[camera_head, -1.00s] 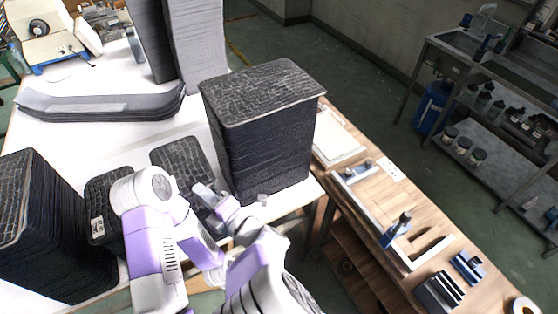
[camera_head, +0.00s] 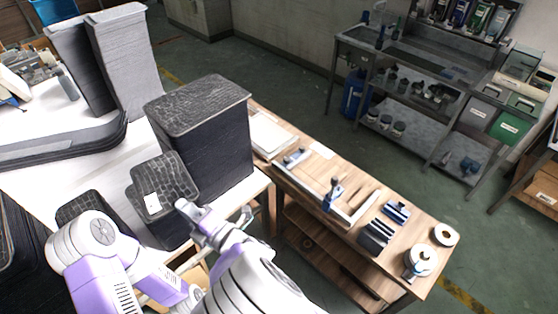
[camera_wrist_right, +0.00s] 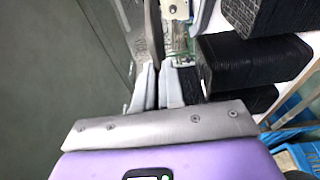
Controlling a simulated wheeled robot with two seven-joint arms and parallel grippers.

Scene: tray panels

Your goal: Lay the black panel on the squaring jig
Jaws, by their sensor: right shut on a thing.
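The black panel (camera_head: 172,172) has a cracked-looking texture and a white label near its front edge. My right gripper (camera_head: 185,207) is shut on its near edge, and the panel appears over dark panels beside the tall black stack. In the right wrist view the panel (camera_wrist_right: 152,42) shows nearly edge-on between the closed fingers (camera_wrist_right: 158,85). The squaring jig (camera_head: 349,216), with pale rails and a blue clamp, lies on the wooden bench to the right, apart from the panel. My left arm is at lower left; its gripper is not visible.
A tall black stack (camera_head: 205,140) stands between the panel and the bench. A white tray (camera_head: 268,135) lies behind the jig. Blue and dark holders (camera_head: 376,232) and tape rolls (camera_head: 421,259) are on the bench's near end. A low stack (camera_head: 80,204) stands left.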

